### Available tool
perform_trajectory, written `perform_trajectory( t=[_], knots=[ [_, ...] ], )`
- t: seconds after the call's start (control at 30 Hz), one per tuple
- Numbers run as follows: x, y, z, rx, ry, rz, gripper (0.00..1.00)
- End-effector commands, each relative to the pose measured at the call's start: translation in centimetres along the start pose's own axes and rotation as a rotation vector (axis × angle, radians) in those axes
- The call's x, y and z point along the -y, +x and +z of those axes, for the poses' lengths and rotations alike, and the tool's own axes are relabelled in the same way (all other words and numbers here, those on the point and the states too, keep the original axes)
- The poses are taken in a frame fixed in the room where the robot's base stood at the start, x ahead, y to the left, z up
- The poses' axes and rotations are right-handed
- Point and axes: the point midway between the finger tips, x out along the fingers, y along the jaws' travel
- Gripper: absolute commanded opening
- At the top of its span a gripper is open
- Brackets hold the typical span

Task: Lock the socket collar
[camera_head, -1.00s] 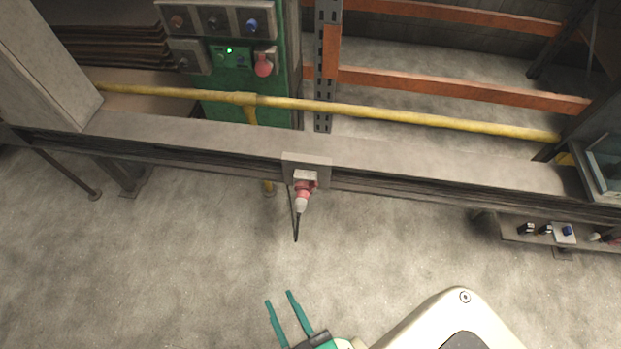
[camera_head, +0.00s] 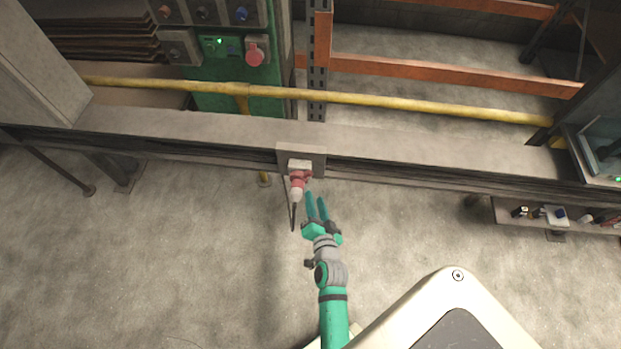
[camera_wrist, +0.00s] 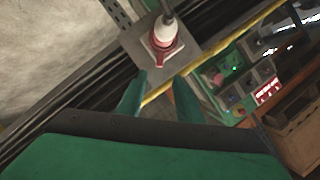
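The red and white plug in its socket, with the collar (camera_head: 298,181), sits on a grey plate (camera_head: 317,161) on the front of the long beam. A dark cable hangs from the plug. In the wrist view, the red collar (camera_wrist: 164,44) lies just beyond my fingertips, with the white plug body nearer the top edge. My gripper (camera_head: 316,198) has green fingers spread apart with a gap between them. It is just right of and below the plug in the head view, and looks empty. The wrist view shows its fingers (camera_wrist: 160,100) apart too. Contact with the collar is not visible.
The grey beam (camera_head: 420,148) runs across the scene, with a yellow pipe (camera_head: 400,105) behind it. A green control cabinet (camera_head: 235,104) stands behind at left. A low shelf with small connectors (camera_head: 555,217) is at right. The floor below the beam is open.

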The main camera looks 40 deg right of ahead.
Motion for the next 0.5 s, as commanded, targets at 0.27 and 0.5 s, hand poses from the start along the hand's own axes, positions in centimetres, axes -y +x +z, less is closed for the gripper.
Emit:
perform_trajectory(
  t=[0.27, 0.5],
  knots=[
    [0.0, 2.8, -0.1, -0.001, 0.005, 0.0, 0.33],
    [0.0, 6.9, -0.1, -0.001, 0.004, 0.0, 0.33]
  ],
)
